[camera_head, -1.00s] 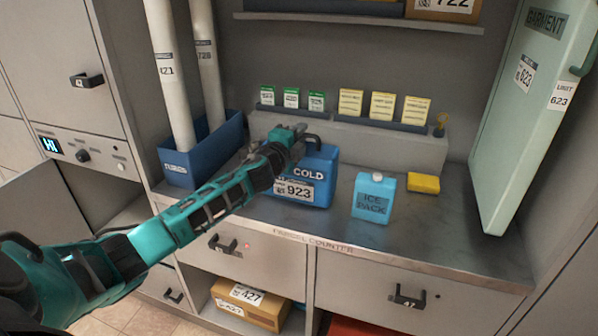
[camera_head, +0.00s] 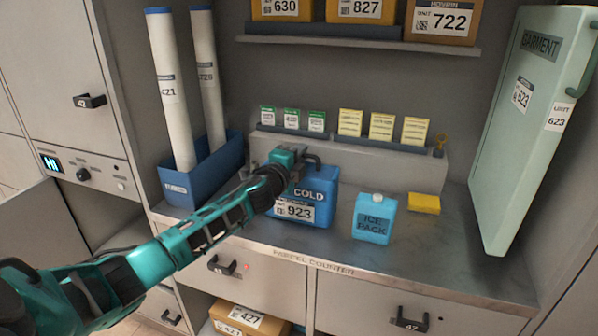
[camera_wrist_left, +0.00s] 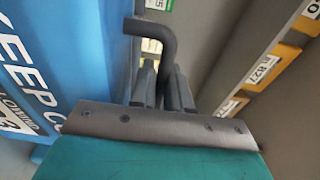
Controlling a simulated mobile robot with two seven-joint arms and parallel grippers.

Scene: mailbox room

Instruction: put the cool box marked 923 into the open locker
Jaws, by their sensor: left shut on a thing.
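The blue cool box (camera_head: 305,190) marked COLD and 923 stands upright on the parcel counter (camera_head: 420,255). My left gripper (camera_head: 297,163) is at its top, shut on its dark handle. In the left wrist view the bent handle (camera_wrist_left: 160,32) runs down to the fingers (camera_wrist_left: 160,85), and the cool box's blue side (camera_wrist_left: 70,60) is at the left. The open locker (camera_head: 108,228) is at the lower left, under the control panel, its grey door (camera_head: 35,225) swung out. Its inside is mostly hidden by the door and my arm. My right gripper is not in view.
A light-blue ice pack (camera_head: 375,218) and a yellow block (camera_head: 424,203) stand right of the cool box. A blue bin (camera_head: 190,187) with two tubes is left of it. A tall green garment case (camera_head: 525,130) leans at the right. A shelf (camera_head: 350,43) with parcels is above.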

